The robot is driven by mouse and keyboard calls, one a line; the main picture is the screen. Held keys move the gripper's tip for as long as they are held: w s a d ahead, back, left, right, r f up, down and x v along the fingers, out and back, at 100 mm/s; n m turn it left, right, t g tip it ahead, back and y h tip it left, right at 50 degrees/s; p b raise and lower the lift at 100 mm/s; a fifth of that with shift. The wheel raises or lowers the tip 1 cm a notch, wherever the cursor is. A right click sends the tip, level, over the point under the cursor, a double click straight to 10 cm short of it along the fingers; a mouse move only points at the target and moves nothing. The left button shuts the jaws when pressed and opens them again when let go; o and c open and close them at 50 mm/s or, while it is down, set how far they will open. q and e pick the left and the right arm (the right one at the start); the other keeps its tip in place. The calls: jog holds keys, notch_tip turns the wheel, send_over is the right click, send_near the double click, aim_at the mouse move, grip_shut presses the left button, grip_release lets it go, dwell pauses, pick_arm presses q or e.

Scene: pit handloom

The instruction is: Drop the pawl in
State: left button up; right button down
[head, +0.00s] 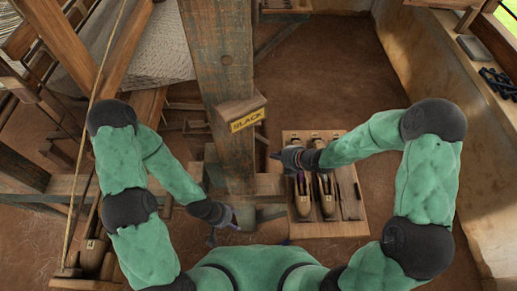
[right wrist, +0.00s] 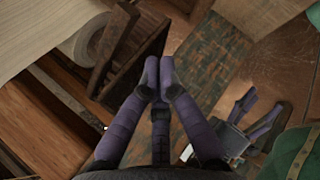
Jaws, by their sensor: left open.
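I cannot make out the pawl in either view. The wooden loom frame (head: 222,80) rises as a thick worn post in the middle of the head view. My right gripper (head: 275,157) is to the right of the post, above the left edge of a shuttle board. In the right wrist view its purple fingertips (right wrist: 159,78) are together with nothing visible between them, in front of dark loom timbers. My left gripper (head: 234,218) is low, near the foot of the post. It also shows in the right wrist view (right wrist: 265,103), fingers apart and empty.
A wooden board (head: 352,229) holds boat-shaped shuttles (head: 327,196). A box labelled BLACK (head: 242,113) is fixed to the post. Pale cloth (head: 135,45) and beams fill the left side. A wall ledge (head: 480,60) holds dark items. The earth floor (head: 320,75) behind is clear.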

jog(key=w+a+f+n+b, duration=0.3)
jog(key=w+a+f+n, duration=0.1)
jog(key=w+a+n, duration=0.1)
jog(key=shift+w+a+n+t+y, duration=0.3)
jog(key=shift+w+a+n, duration=0.1)
jog(key=shift+w+a, duration=0.35)
jog(key=shift+d, duration=0.15)
jog(key=d+r+h+p, duration=0.1)
jog(key=d+r+p, duration=0.1)
jog(key=r, duration=0.5)
jog(key=shift+d, duration=0.8)
jog(key=shift+w+r, duration=0.15)
